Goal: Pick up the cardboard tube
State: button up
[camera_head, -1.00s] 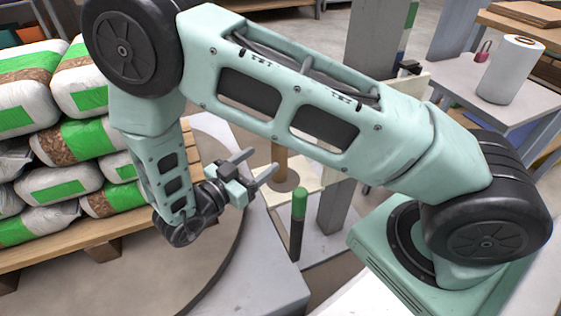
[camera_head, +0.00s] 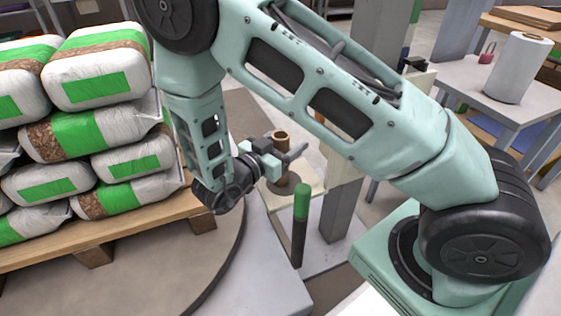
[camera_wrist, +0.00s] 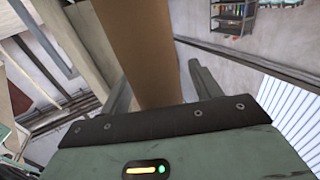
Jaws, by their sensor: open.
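The cardboard tube (camera_head: 281,139) is brown and stands upright beyond my gripper, above a round dark base on a pale shelf. Its top end shows in the head view; part of its length is hidden behind my gripper. In the wrist view the tube (camera_wrist: 143,45) is large and runs from the top edge down to behind the gripper body. My gripper (camera_head: 283,153) is open, with one finger on each side of the tube in the wrist view (camera_wrist: 160,88). Gaps show between tube and fingers. I cannot tell how deep the tube sits between them.
A post with a green top (camera_head: 302,203) stands just in front of my gripper. A grey upright (camera_head: 340,205) rises behind it. A pallet (camera_head: 130,232) stacked with bags is on the left. A side table at right holds a white roll (camera_head: 515,70) and a red padlock (camera_head: 487,52).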

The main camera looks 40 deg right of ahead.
jog(key=c, duration=1.1)
jog(key=shift+o, duration=0.2)
jog(key=shift+r, duration=0.1)
